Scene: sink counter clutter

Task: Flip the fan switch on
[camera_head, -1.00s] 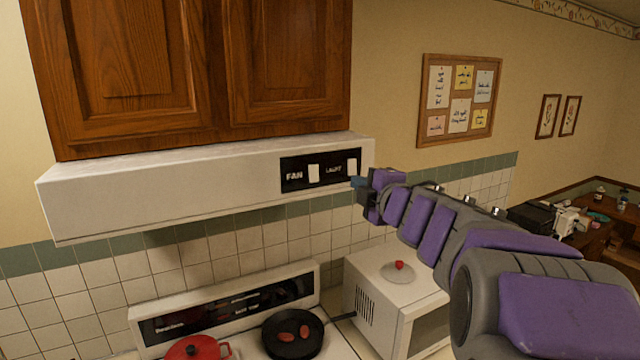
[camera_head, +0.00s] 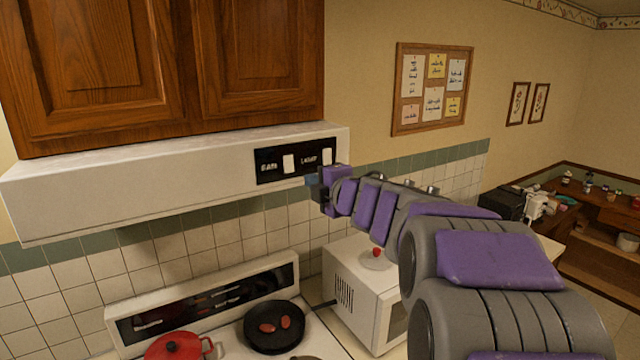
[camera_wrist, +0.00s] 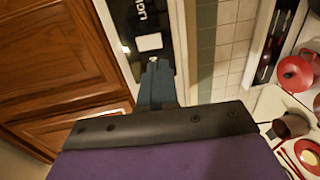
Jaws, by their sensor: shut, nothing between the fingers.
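The range hood (camera_head: 120,190) carries a black panel (camera_head: 268,177) at its right front end. The white fan switch (camera_head: 288,163) sits beside the FAN label, and a second white switch (camera_head: 327,157) is to the right of the LIGHT label. My gripper (camera_head: 311,180) is shut and empty, at the panel's lower edge in the picture, right of and below the fan switch. In the wrist view my closed fingers (camera_wrist: 155,75) point at the panel, with a white switch (camera_wrist: 149,42), apparently the fan one, just beyond their tips. I cannot tell contact.
Wooden cabinets (camera_head: 255,60) sit directly above the hood. Below are a stove with a red pot (camera_head: 175,346) and a black pan (camera_head: 274,327), and a white microwave (camera_head: 360,285). A corkboard (camera_head: 432,88) hangs on the wall to the right.

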